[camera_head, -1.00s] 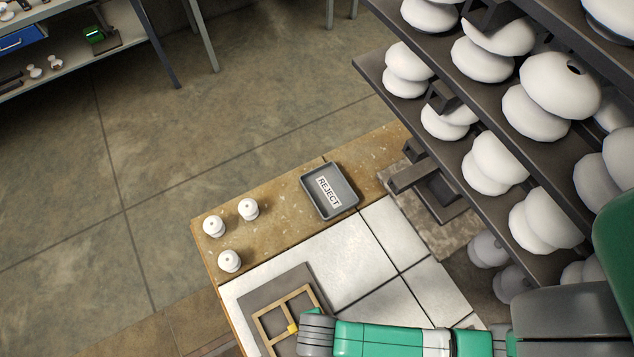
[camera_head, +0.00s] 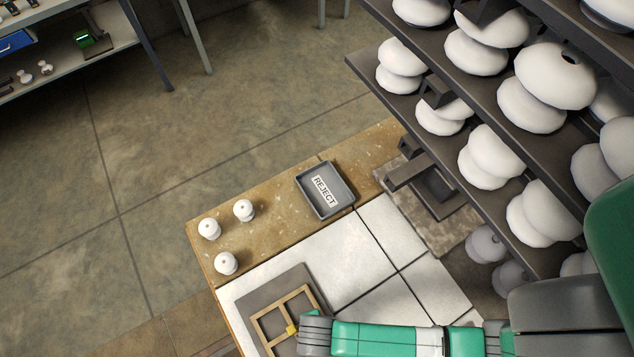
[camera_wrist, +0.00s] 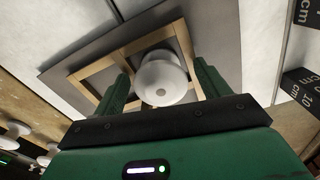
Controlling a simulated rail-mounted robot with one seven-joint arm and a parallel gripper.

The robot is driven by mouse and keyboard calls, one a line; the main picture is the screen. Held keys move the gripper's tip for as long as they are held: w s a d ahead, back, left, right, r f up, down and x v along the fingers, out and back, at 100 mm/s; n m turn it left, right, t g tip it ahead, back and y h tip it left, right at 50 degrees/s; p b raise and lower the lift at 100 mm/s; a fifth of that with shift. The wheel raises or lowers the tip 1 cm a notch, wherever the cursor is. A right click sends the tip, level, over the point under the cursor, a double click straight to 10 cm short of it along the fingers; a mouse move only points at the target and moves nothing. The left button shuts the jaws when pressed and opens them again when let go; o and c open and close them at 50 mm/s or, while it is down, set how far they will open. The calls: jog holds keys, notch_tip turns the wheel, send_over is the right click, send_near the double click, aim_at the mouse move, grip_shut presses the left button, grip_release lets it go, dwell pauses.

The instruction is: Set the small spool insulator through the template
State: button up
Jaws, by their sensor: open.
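A white small spool insulator (camera_wrist: 162,80) stands between the two green fingers of my gripper (camera_wrist: 161,72) in the wrist view. The fingers are apart, one on each side of it, with no clear grip. The wooden template (camera_wrist: 172,33) is a frame with crossbars on a grey plate. The insulator is seen within one of its openings, overlapping the bars. I cannot tell whether its base rests on the plate. In the head view the template (camera_head: 270,320) is at the bottom, partly covered by my arm, which hides this insulator and my fingertips.
Several white spool insulators, one of them here (camera_head: 226,263), stand on the brown bench top left of the template. A grey REJECT tray (camera_head: 326,190) lies behind. A dark rack (camera_head: 440,100) of large white insulators rises at right. A dark block marked in cm (camera_wrist: 300,88) shows at the wrist view's right.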

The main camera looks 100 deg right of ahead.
jog(key=shift+r, duration=0.1)
notch_tip(320, 180, up, 12)
jog(key=p, duration=1.3)
jog(key=shift+w, duration=0.15)
